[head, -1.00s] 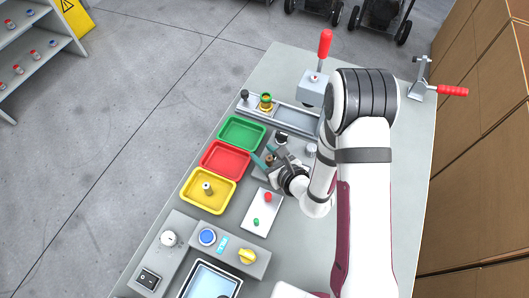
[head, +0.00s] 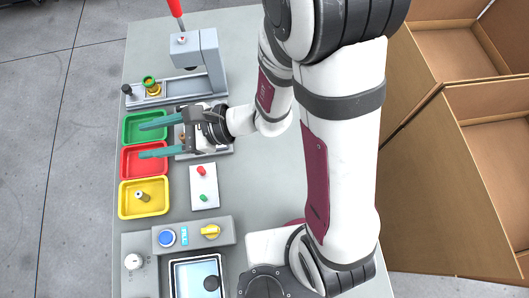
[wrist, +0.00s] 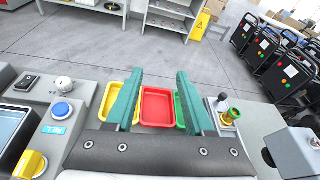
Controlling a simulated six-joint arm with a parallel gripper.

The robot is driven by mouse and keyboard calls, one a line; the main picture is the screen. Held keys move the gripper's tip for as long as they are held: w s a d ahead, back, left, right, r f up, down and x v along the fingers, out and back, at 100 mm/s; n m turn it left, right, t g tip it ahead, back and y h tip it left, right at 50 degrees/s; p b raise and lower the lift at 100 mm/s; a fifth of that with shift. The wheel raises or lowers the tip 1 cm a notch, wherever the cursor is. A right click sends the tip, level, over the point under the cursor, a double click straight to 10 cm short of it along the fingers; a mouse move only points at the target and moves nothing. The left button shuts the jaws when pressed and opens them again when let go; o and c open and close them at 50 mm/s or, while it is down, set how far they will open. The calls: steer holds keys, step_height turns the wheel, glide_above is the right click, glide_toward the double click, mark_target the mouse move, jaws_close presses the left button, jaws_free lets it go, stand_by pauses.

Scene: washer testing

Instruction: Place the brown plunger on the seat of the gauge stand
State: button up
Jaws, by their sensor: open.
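My gripper (head: 142,141) is open, its two teal fingers pointing left over the green and red trays in the head view. In the wrist view, my gripper (wrist: 158,78) has nothing visible between its fingers. A small brown piece (head: 183,136), possibly the brown plunger, shows near the base of the fingers; the wrist hides most of what is around it. A grey base (head: 214,150), perhaps of the gauge stand, lies partly hidden under my gripper. Its seat cannot be made out. A small pale-topped cylinder (head: 143,197) stands in the yellow tray.
The green tray (head: 128,123), red tray (head: 125,160) and yellow tray (head: 124,208) line the left edge. A press (head: 210,55) and a rail with a green-and-gold part (head: 152,88) stand behind. A white plate (head: 203,184) holds red and green pieces. A control box (head: 193,235) is in front.

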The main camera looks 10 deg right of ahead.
steer(key=s+d+r+n+g+h, duration=0.45)
steer(key=s+d+n, duration=0.25)
steer(key=s+n, duration=0.25)
steer(key=s+d+f+n+t+h, duration=0.1)
steer(key=d+h, duration=0.7)
steer(key=d, duration=0.8)
steer(key=shift+s+f+n+t, duration=0.15)
steer(key=shift+s+n+t, duration=0.45)
steer(key=shift+t, duration=0.25)
